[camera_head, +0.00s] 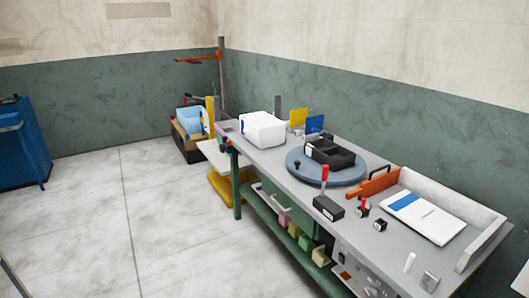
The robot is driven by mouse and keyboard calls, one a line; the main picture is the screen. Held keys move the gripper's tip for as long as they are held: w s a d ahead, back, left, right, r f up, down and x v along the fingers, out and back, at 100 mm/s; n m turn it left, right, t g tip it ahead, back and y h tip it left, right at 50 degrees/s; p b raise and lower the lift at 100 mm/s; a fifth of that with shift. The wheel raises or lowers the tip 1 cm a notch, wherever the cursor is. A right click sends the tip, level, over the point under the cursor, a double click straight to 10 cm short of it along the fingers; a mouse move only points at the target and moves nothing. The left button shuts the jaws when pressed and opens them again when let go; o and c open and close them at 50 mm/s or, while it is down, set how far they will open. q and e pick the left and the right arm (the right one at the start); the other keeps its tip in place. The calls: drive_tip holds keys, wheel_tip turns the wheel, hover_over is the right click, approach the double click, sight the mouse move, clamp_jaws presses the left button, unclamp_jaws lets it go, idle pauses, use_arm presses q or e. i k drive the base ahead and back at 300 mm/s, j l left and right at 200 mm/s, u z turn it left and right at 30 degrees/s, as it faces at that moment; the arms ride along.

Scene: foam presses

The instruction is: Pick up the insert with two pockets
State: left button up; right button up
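A black block with recesses in its top (331,153) sits on a round blue-grey turntable (300,176) on the workbench. It may be the insert, but its recesses are too small here to count surely. A small white label shows on its left side. Neither of my grippers is in view.
The grey workbench (277,207) runs along the right wall. On it stand a white box (263,130), a red-handled lever on a dark base (328,207), an orange piece (373,186) and a white-and-blue pad (423,218). A blue cabinet (22,145) stands left; the floor between is clear.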

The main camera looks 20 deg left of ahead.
sight(323, 150)
drive_tip(key=u, duration=0.3)
drive_tip(key=z, duration=0.3)
drive_tip(key=i+j+z, duration=0.15)
drive_tip(key=j+z, duration=1.15)
drive_tip(key=j, duration=0.15)
drive_tip(key=j+z, duration=0.1)
drive_tip(key=j, duration=0.4)
drive_tip(key=k+j, duration=0.1)
drive_tip(key=j, duration=0.4)
drive_tip(key=j+z, duration=0.15)
drive_tip(key=j, duration=0.4)
drive_tip(key=k+j+z, duration=0.1)
drive_tip(key=j, duration=0.4)
drive_tip(key=k+j, duration=0.1)
drive_tip(key=j, duration=0.35)
drive_tip(key=j+z, duration=0.05)
